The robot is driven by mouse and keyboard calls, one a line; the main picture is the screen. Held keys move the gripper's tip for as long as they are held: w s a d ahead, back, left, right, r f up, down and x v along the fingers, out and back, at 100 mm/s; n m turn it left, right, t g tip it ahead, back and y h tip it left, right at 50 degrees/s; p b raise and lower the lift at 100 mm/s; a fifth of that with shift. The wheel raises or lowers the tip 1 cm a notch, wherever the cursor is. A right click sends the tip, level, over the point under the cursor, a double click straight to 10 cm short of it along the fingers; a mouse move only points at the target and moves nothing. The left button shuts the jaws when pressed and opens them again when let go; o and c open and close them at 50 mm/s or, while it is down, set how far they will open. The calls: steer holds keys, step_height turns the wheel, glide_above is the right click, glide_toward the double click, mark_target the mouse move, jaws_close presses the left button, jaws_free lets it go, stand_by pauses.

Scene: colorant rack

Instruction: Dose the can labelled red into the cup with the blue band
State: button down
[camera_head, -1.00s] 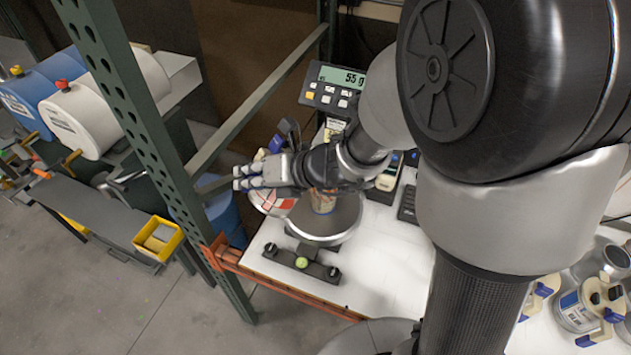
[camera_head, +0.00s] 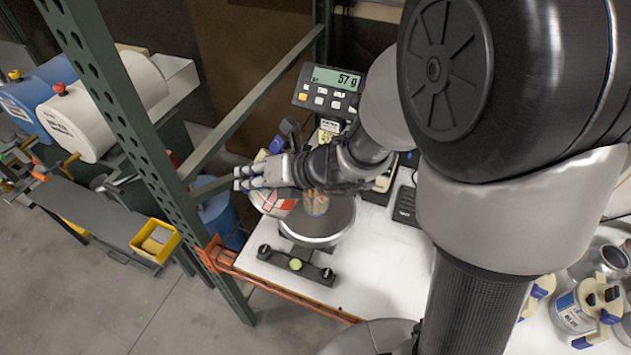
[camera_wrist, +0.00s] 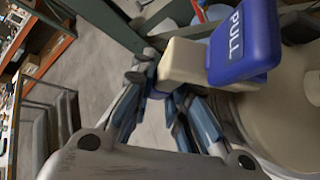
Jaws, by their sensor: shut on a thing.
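My gripper (camera_head: 246,178) is shut on the can (camera_head: 268,204), holding it tilted over the scale pan (camera_head: 327,238). The can is pale with red markings and is partly hidden by my gripper. Its label cannot be read here. In the wrist view the fingers (camera_wrist: 160,95) close around its cream handle block (camera_wrist: 183,64). A blue lever marked PULL (camera_wrist: 243,42) and the can's pale body (camera_wrist: 285,125) show beside it. A cup (camera_head: 316,204) stands on the pan beside and below the can, partly covered by my arm; its band is unclear. The scale display (camera_head: 335,78) reads 57 g.
A green rack post (camera_head: 115,115) and orange beam (camera_head: 270,290) border the white worktop (camera_head: 385,265) on the left and front. Several other cans, including one with a blue label (camera_head: 572,312), stand at the lower right. A dark keypad (camera_head: 405,205) lies right of the scale.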

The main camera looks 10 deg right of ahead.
steer(key=shift+w+d+r, duration=0.1)
steer(key=shift+w+d, duration=0.1)
steer(key=shift+d, duration=0.4)
steer(key=shift+w+d+r, duration=0.1)
steer(key=shift+w+d, duration=0.1)
steer(key=shift+d, duration=0.4)
steer(key=shift+w+a+f, duration=0.1)
steer(key=shift+w+f, duration=0.05)
steer(key=shift+w, duration=0.1)
steer(key=shift+n+h, duration=0.4)
steer(key=shift+h, duration=0.1)
steer(key=a+f+b, duration=0.2)
steer(key=a+b, duration=0.1)
steer(key=s+a+f+b, duration=0.1)
steer(key=a, duration=0.1)
steer(key=shift+s+f, duration=0.1)
steer(key=shift+f, duration=0.25)
steer(key=s+a+f+n+t+h+b, duration=0.1)
steer(key=a+f+h+b, duration=0.1)
steer(key=f+b, duration=0.5)
steer(key=s+a+f+n+h+b, duration=0.1)
steer(key=f+n+h+b, duration=0.2)
steer(key=b, duration=0.7)
steer(key=r+p, duration=0.1)
steer(key=r+m+p, duration=0.1)
steer(key=p, duration=0.1)
steer(key=r+p, duration=0.1)
steer(key=p, duration=0.1)
steer(key=shift+w+r, duration=0.25)
steer(key=shift+r, duration=0.15)
